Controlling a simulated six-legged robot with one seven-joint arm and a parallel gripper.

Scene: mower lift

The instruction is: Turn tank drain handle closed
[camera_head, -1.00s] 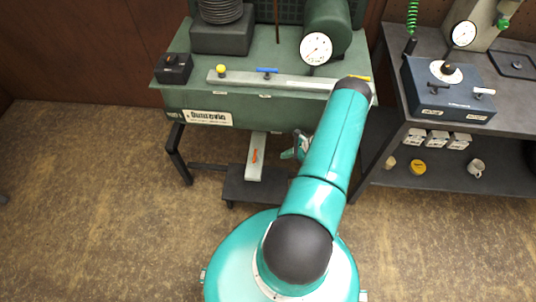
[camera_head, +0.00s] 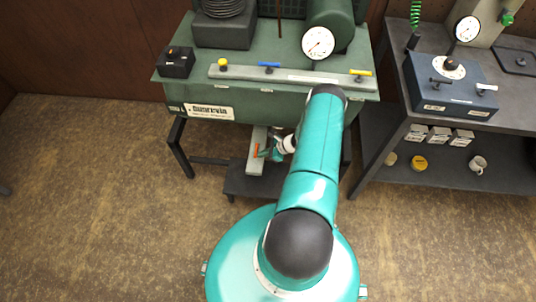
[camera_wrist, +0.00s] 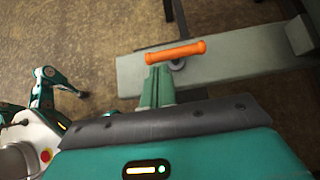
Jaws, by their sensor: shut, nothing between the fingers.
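The orange drain handle (camera_wrist: 175,51) lies over a grey-green bar (camera_wrist: 225,62) in the wrist view, nearly along the bar's length. It shows small in the head view (camera_head: 257,150), below the tank. My gripper (camera_wrist: 156,72) is shut and empty. Its green fingertips are right beside the left half of the handle, on its lower side in the wrist view; I cannot tell whether they touch. In the head view my gripper (camera_head: 265,153) is just right of the handle, partly hidden by my wrist.
The green tank unit (camera_head: 280,97) stands ahead, with yellow, blue and yellow handles on its top strip (camera_head: 290,76). A black-legged bench (camera_head: 385,125) with a blue box (camera_head: 462,90) stands at the right. The floor at the left is clear.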

